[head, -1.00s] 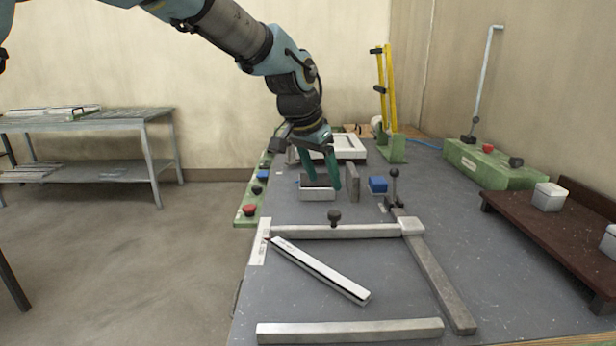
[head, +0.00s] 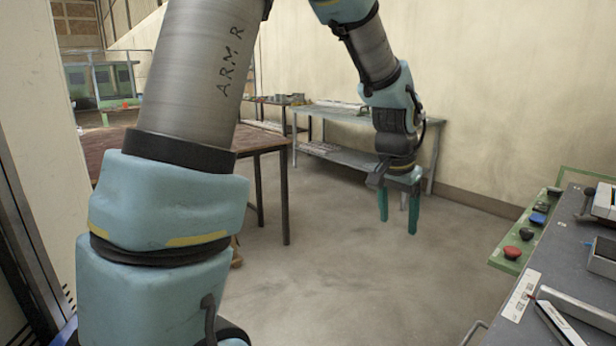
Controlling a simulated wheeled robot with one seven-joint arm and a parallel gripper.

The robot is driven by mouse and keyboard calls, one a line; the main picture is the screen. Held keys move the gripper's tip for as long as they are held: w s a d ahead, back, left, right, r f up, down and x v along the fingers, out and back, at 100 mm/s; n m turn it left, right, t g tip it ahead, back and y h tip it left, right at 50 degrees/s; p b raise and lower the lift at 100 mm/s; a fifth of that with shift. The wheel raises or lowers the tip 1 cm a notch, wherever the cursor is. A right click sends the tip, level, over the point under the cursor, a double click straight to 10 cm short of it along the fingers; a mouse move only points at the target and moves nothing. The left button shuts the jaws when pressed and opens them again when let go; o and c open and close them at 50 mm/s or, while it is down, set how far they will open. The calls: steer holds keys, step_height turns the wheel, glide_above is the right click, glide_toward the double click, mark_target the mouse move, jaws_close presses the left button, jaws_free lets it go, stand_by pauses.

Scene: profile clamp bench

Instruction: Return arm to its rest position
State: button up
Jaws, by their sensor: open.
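My gripper (head: 398,222) hangs pointing down in the middle right of the head view. Its two green fingers are apart with nothing between them. It is over the open floor, to the left of the clamp bench (head: 577,240), and touches nothing that I can see. My arm crosses the upper part of the view, with its large lower links filling the left side.
The clamp bench's green strip with red, black and blue knobs (head: 525,233) runs along its left edge. Metal bars (head: 572,308) lie on the bench. A grey metal table (head: 350,122) stands behind the gripper. A brown table (head: 262,146) is partly hidden behind my arm. The floor (head: 330,275) between is clear.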

steer(key=a+f+n+y, duration=0.1)
steer(key=a+n, duration=0.4)
steer(key=a, duration=1.4)
steer(key=shift+f, duration=0.65)
steer(key=s+a+n, duration=0.1)
steer(key=a, duration=0.2)
steer(key=s+a+f+n, duration=0.1)
steer(key=s+a, duration=0.1)
steer(key=a, duration=0.2)
steer(key=s+a+f+n+y, duration=0.1)
steer(key=s+a+n, duration=0.1)
steer(key=a, duration=0.1)
steer(key=shift+s+a, duration=0.2)
steer(key=shift+a, duration=0.15)
steer(key=shift+c, duration=0.4)
